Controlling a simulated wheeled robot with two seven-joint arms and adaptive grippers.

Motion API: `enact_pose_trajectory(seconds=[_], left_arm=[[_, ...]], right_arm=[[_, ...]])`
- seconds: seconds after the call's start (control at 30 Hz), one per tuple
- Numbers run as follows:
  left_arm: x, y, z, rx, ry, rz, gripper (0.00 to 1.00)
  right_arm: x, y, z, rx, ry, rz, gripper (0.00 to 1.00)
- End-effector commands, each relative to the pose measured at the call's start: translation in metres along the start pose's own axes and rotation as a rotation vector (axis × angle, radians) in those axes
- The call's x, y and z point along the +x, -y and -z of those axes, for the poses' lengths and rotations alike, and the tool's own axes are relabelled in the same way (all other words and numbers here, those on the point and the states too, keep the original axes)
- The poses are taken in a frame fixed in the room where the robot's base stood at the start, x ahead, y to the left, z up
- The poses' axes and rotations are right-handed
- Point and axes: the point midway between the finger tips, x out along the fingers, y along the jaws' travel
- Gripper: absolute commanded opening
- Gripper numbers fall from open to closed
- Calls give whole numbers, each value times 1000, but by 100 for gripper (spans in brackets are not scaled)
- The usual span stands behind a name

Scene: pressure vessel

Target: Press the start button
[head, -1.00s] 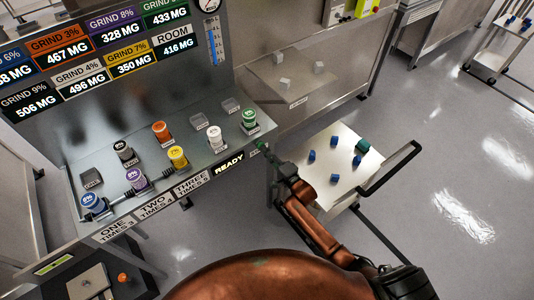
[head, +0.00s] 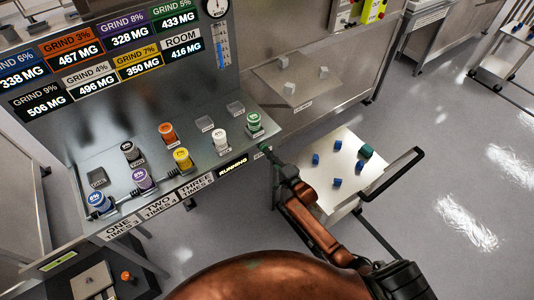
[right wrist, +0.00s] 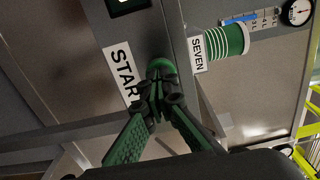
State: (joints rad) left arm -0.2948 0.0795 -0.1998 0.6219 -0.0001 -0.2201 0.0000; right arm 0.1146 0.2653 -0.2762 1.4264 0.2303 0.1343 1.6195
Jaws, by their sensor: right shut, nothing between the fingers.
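The start button is a round green button (right wrist: 162,66) on the bench's front face, beside a white label (right wrist: 121,72) whose visible letters read "STAR". My right gripper (right wrist: 160,96) is shut and empty, with its tips right at the button, covering its lower part. I cannot tell if they press on it. In the head view the button (head: 263,147) is a small green spot at the bench's right front corner, with my right gripper (head: 276,160) just in front of it. The display (head: 233,168) on the front edge reads "RUNNING". My left gripper is not in view.
Several coloured jars stand on the steel bench, with a green jar (head: 254,122) near the button. A panel of mass readings (head: 110,55) hangs behind. A cart (head: 345,150) with several blue pieces stands right of my arm. Open floor lies further right.

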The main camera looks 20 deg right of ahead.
Motion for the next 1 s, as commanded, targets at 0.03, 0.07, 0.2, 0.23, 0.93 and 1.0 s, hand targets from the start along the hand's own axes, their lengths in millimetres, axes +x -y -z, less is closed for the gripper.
enact_pose_trajectory(seconds=[0.03,0.07,0.2,0.23,0.93,1.0], left_arm=[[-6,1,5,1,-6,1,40],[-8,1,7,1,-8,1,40],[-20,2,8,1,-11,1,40],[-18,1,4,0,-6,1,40],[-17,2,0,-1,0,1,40],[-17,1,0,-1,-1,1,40]], right_arm=[[-3,6,-2,1,3,5,0],[-7,6,-1,1,3,5,0],[-32,5,4,-1,-2,1,0],[-41,3,4,0,-4,1,0],[-123,0,-2,0,7,-1,0],[-123,0,-2,0,7,-1,0]])
